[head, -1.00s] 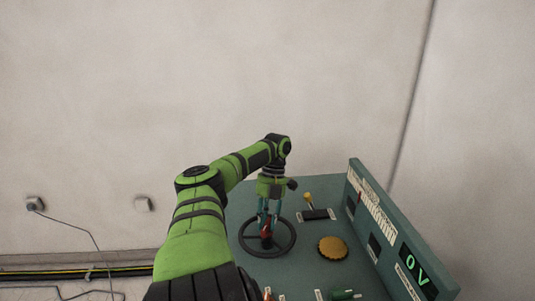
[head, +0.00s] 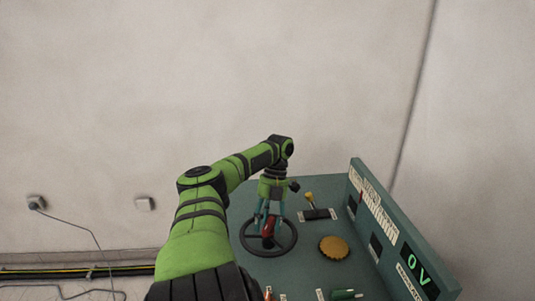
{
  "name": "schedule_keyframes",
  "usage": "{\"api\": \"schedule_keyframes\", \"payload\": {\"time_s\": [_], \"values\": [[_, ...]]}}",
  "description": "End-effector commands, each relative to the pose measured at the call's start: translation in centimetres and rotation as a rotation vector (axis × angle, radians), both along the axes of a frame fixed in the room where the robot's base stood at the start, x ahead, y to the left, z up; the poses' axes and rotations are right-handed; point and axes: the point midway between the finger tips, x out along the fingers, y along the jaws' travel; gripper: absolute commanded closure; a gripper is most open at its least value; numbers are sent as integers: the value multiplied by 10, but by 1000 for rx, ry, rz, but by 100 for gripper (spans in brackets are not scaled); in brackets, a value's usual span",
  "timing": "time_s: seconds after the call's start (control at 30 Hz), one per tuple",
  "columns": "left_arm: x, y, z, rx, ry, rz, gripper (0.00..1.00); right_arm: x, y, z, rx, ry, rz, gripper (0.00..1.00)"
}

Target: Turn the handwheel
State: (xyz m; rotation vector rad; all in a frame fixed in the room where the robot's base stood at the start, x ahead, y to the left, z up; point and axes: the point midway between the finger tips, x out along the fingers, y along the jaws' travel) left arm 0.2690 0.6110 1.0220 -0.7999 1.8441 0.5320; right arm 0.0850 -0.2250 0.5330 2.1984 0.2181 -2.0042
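The handwheel (head: 293,236) is a dark ring with spokes, lying flat on the green-grey desk top of the console. A red part (head: 268,227) stands at its middle. My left gripper (head: 269,222) points down over the wheel's middle. Its two teal fingers stand apart, one on each side of the red part, and look open. Whether a finger touches the red part is too small to tell. My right gripper is not in view.
The console (head: 325,280) carries a yellow-knobbed lever (head: 309,197), a round yellow knob (head: 334,248) and a green part (head: 345,294) right of the wheel. Its upright panel (head: 385,225) has a display (head: 419,268) reading 0V. A pale wall stands behind.

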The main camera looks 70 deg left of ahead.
Motion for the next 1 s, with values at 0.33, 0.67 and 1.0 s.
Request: {"api": "schedule_keyframes", "payload": {"time_s": [0.33,0.67,1.0], "values": [[5,4,11,4,-7,2,48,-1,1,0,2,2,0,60],[14,13,41,2,-9,1,48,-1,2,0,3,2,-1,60],[20,18,60,0,-4,-3,48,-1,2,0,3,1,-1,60]]}}
